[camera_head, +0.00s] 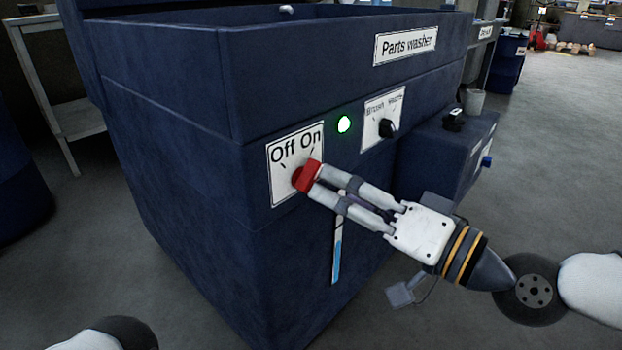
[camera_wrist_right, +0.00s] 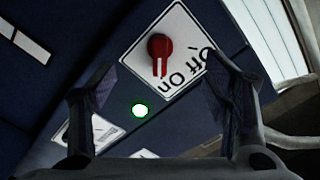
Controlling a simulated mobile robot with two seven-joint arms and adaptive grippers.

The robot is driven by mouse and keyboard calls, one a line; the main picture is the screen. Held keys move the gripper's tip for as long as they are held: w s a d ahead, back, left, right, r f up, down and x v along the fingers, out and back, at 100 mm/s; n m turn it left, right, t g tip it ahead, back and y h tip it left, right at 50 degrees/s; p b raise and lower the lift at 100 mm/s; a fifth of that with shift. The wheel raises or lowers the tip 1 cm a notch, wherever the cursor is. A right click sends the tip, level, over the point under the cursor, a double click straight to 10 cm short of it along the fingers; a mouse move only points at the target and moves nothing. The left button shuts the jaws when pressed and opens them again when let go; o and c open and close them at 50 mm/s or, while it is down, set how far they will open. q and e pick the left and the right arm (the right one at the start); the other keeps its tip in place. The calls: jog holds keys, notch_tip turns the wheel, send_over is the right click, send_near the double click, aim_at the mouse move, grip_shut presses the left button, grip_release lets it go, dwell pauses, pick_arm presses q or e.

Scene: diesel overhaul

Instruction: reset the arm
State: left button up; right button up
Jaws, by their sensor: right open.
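The red knob (camera_head: 307,176) sits on the white Off/On plate (camera_head: 283,188) on the front of the blue parts washer (camera_head: 210,210). In the right wrist view the knob (camera_wrist_right: 160,50) has its handle toward the "On" word, and the plate appears upside down. My right gripper (camera_head: 313,183) is in front of the knob, its fingers reaching toward it from the lower right. In its own wrist view the gripper (camera_wrist_right: 158,92) is open and empty, with clear gaps between each finger and the knob. My left gripper is out of view; only part of my left arm shows at lower left.
A green lamp (camera_head: 344,124) is lit beside the plate. A black knob (camera_head: 388,128) on a second plate is to its right. A blue box (camera_head: 450,150) juts out at the right. Open grey floor (camera_head: 560,170) lies on the right.

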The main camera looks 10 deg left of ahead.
jog(key=shift+v, duration=1.05)
jog(key=shift+r, duration=0.1)
